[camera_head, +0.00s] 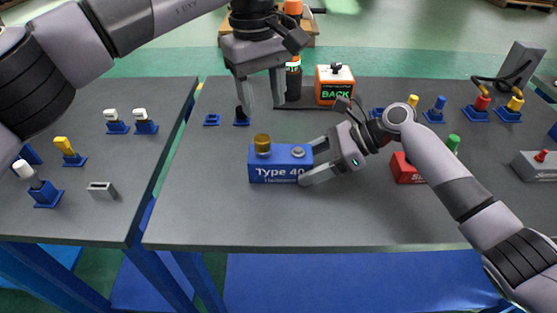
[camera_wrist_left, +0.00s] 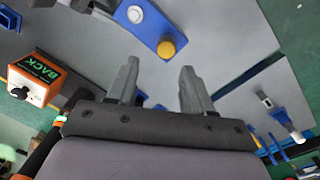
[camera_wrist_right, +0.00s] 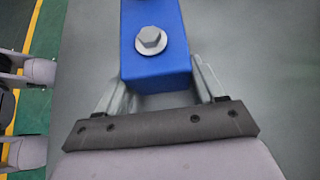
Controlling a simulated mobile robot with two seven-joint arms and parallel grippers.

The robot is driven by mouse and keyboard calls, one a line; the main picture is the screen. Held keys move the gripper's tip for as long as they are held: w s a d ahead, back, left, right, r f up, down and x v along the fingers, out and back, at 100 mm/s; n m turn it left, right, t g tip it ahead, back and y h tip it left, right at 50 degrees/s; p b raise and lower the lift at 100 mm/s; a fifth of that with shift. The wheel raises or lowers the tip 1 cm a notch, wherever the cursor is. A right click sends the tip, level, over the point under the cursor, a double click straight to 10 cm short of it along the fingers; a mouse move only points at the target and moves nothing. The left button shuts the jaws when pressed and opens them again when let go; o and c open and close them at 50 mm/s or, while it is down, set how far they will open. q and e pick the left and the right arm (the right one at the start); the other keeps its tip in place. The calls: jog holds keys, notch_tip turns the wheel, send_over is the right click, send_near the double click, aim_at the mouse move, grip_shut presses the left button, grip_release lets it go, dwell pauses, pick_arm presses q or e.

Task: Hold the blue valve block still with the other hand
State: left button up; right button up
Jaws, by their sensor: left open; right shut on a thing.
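The blue valve block (camera_head: 280,165), lettered "Type 40", lies on the dark grey table, with a brass knob (camera_head: 262,143) on its left part and a grey hex bolt (camera_head: 298,152) on its right. My right gripper (camera_head: 308,163) is shut on the block's right end; the right wrist view shows its fingers on both sides of the blue block (camera_wrist_right: 155,50). My left gripper (camera_head: 263,98) is open and empty, pointing down above and behind the block. The left wrist view shows the block (camera_wrist_left: 150,28) with its brass knob (camera_wrist_left: 168,48) beyond the open fingers (camera_wrist_left: 157,88).
An orange "BACK" box (camera_head: 335,86) stands at the table's back. A red block (camera_head: 405,168) sits right of my right gripper. Several blue-based plugs stand on the left table (camera_head: 120,200) and at the back right. The front middle is clear.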

aim_at(262, 138)
pick_arm(q)
jog(key=shift+s+a+r+y, duration=0.15)
jog(key=shift+a+y, duration=0.1)
jog(key=shift+y, duration=0.15)
jog(key=shift+f, duration=4.35)
grip_shut()
jog(key=shift+r, duration=0.15)
jog(key=n, duration=0.3)
jog(key=shift+n, duration=1)
